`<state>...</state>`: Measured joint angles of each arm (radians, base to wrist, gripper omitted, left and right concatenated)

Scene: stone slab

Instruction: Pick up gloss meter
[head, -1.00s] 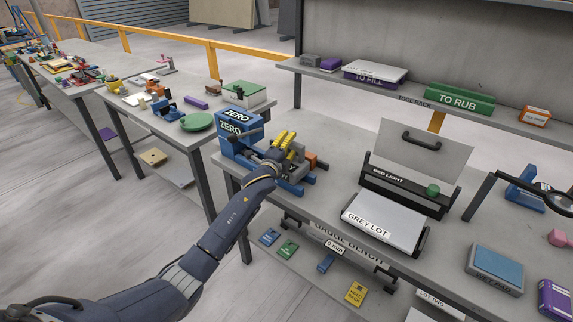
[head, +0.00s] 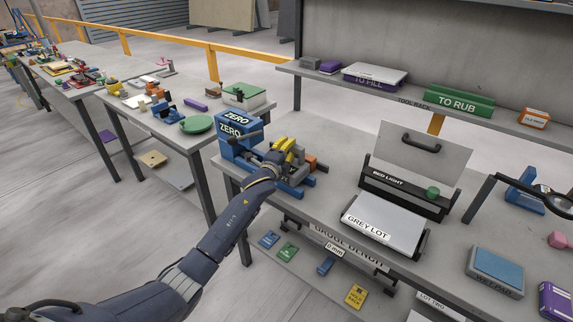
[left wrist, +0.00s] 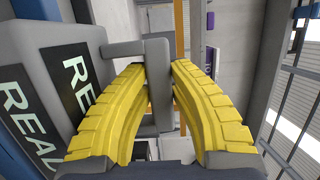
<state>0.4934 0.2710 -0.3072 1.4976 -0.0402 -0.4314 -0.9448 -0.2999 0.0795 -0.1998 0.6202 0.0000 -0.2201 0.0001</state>
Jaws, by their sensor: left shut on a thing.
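My left gripper (head: 286,149) is at the far left of the bench, just right of the blue ZERO block (head: 237,131). In the left wrist view its yellow fingers (left wrist: 157,72) are shut on a grey upright bar. The bar joins a grey body (left wrist: 60,45) at the left with dark labels starting "REA", which I take as the gloss meter. In the head view, the gripper hides most of it. I cannot tell whether it is clear of its support. My right gripper is not in view.
Blue rails and an orange block (head: 309,163) lie close around the gripper. Bench top between gripper and panel is clear.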

